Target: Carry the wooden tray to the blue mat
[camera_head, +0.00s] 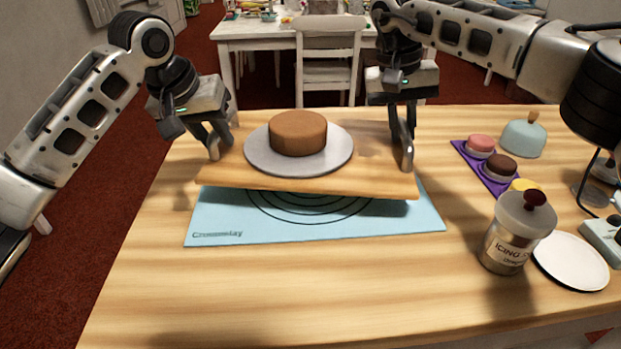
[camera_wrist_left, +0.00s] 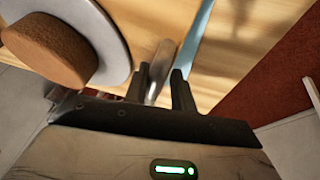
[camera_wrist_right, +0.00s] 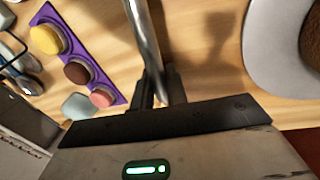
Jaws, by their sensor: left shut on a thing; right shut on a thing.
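The wooden tray (camera_head: 375,183) is held between my two grippers, above the blue mat (camera_head: 230,224), and its shadow falls on the mat. The tray looks slightly tilted. A grey round plate (camera_head: 262,163) with a brown cake (camera_head: 298,133) rests on it. My left gripper (camera_head: 215,150) is shut on the tray's left handle, a metal bar (camera_wrist_left: 160,72) in the left wrist view. My right gripper (camera_head: 403,155) is shut on the right handle, a metal bar (camera_wrist_right: 145,45) in the right wrist view. The mat's middle is hidden beneath the tray.
To the right, a purple strip (camera_head: 468,158) holds small coloured cakes. Near it are an icing jar (camera_head: 507,247), a white plate (camera_head: 572,262) and a pale blue dome (camera_head: 522,138). The front left of the table (camera_head: 160,290) is clear.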

